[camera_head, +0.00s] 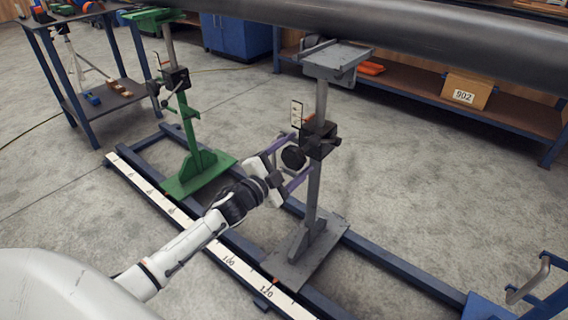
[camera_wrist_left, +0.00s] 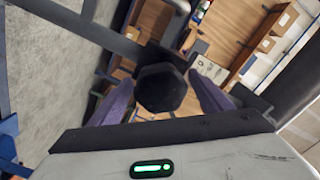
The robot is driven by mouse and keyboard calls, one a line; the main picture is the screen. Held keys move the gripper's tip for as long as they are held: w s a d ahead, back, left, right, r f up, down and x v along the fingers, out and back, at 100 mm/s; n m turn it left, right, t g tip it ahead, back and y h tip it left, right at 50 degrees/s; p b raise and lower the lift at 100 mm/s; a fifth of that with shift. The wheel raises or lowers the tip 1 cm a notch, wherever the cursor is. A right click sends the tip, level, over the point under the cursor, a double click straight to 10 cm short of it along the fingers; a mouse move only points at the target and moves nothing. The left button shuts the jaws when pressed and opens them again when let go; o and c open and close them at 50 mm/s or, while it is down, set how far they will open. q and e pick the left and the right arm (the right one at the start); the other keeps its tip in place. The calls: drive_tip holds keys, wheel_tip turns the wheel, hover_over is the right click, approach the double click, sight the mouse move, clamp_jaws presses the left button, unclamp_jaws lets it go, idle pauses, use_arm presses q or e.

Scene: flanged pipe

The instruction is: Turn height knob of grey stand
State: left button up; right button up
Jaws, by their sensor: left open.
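The grey stand (camera_head: 312,205) stands upright on the blue rail frame, with its top plate under the large grey pipe (camera_head: 400,30). Its black height knob (camera_head: 293,157) sticks out from a dark clamp block on the post. My left gripper (camera_head: 290,162) is open, with its purple fingers on either side of the knob. In the left wrist view the knob (camera_wrist_left: 161,88) lies between the two purple fingers (camera_wrist_left: 163,100), with space showing on both sides. My right gripper is not in view.
A green stand (camera_head: 195,150) is to the left on the same rail frame (camera_head: 390,262). A white scale strip (camera_head: 215,250) runs along the near rail. Shelves with a box marked 902 (camera_head: 466,91) stand behind. A blue cart (camera_head: 535,295) is at lower right.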

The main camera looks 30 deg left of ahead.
sight(291, 160)
use_arm(q)
drive_tip(key=s, duration=0.2)
drive_tip(key=s+p, duration=0.1)
drive_tip(key=s, duration=0.5)
drive_tip(key=shift+s+a+p, duration=0.1)
drive_tip(key=shift+a+p, duration=0.2)
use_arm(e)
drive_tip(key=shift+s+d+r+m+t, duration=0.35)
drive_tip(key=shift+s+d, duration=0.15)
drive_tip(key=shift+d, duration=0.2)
